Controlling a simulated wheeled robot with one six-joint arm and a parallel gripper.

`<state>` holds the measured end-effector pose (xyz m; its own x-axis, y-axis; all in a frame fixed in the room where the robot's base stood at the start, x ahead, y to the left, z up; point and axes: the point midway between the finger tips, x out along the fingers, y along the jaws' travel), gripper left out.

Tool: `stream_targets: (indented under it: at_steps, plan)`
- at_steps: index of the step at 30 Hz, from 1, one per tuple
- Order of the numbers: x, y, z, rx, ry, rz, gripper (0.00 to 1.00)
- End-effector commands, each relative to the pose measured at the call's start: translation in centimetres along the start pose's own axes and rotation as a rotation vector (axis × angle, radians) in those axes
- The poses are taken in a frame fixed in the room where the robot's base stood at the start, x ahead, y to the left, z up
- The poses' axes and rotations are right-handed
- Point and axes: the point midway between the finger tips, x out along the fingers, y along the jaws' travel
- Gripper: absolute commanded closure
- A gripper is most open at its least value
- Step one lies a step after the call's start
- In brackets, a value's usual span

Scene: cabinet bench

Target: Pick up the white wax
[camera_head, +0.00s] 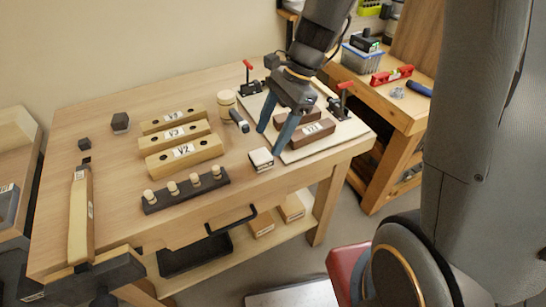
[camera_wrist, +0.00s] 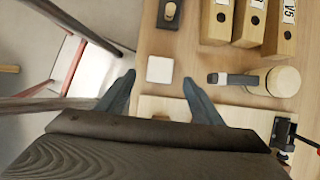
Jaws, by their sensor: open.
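The white wax (camera_head: 260,158) is a small, pale, square block lying flat on the wooden workbench near its front edge. In the wrist view the white wax (camera_wrist: 160,69) shows its plain white top between the two fingertips. My gripper (camera_head: 270,142) is open and empty, pointing down over the bench, with its blue-grey fingers just above and behind the wax. It also shows in the wrist view (camera_wrist: 160,77), one finger on either side of the wax. I cannot tell the exact height of the fingertips above the bench.
Left of the wax stand a dark rack with pale pegs (camera_head: 186,190) and labelled wooden blocks (camera_head: 184,155). Behind are a dark-handled tool (camera_head: 239,121) and a round pale piece (camera_head: 226,98). Right is a pale board (camera_head: 337,139) with brown blocks and red-handled clamps (camera_head: 342,88).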

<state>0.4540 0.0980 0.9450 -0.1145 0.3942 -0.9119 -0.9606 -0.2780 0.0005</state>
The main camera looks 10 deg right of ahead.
Motion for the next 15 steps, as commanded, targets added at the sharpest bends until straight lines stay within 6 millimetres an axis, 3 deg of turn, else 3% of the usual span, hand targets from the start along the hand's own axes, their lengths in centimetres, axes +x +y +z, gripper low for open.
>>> stream_targets:
  at_steps: [15]
  plan:
    - [5.6, 0.1, 0.1, 0.003, 0.000, 0.004, 0.39]
